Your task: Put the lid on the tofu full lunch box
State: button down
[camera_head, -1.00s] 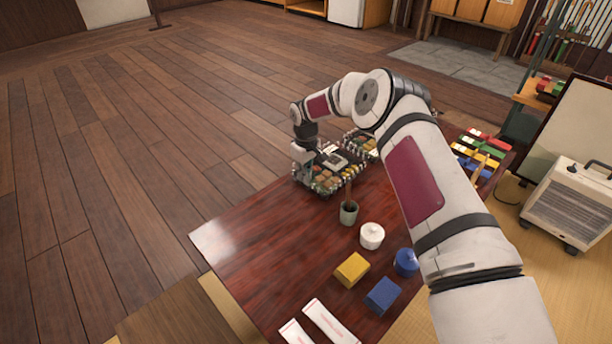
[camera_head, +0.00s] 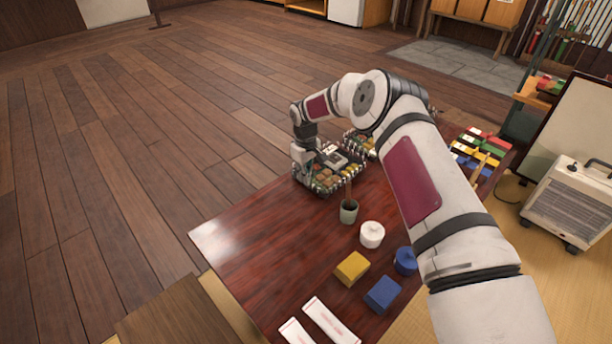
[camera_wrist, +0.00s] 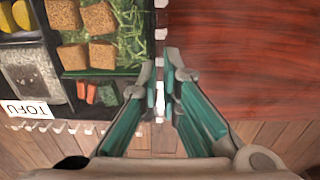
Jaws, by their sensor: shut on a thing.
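The lunch box labelled TOFU (camera_wrist: 27,110) sits at the table's far left corner in the head view, where its striped edge (camera_head: 345,186) shows. In the wrist view its black compartments (camera_wrist: 100,73) hold brown squares on green shreds, yellow pieces, a pale grainy food and red and green bits. My gripper (camera_wrist: 168,62) is at the box's right edge in the wrist view, its green fingers nearly together on the black-and-white striped rim. It also shows at the box's left side in the head view (camera_head: 306,176). I cannot make out a separate lid.
A second filled box (camera_head: 360,143) stands behind, partly hidden by my arm. A dark cup (camera_head: 349,212), a white lidded pot (camera_head: 372,235), a blue pot (camera_head: 405,262), yellow (camera_head: 352,268) and blue blocks (camera_head: 382,294) stand nearer. The table's left part (camera_head: 260,235) is clear.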

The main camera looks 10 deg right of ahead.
jog(key=shift+f, duration=0.15)
jog(key=c, duration=1.7)
grip_release()
jog(key=shift+o, duration=0.2)
jog(key=o, duration=0.5)
jog(key=shift+r+p, duration=2.15)
jog(key=shift+r, duration=1.9)
jog(key=shift+c, duration=0.4)
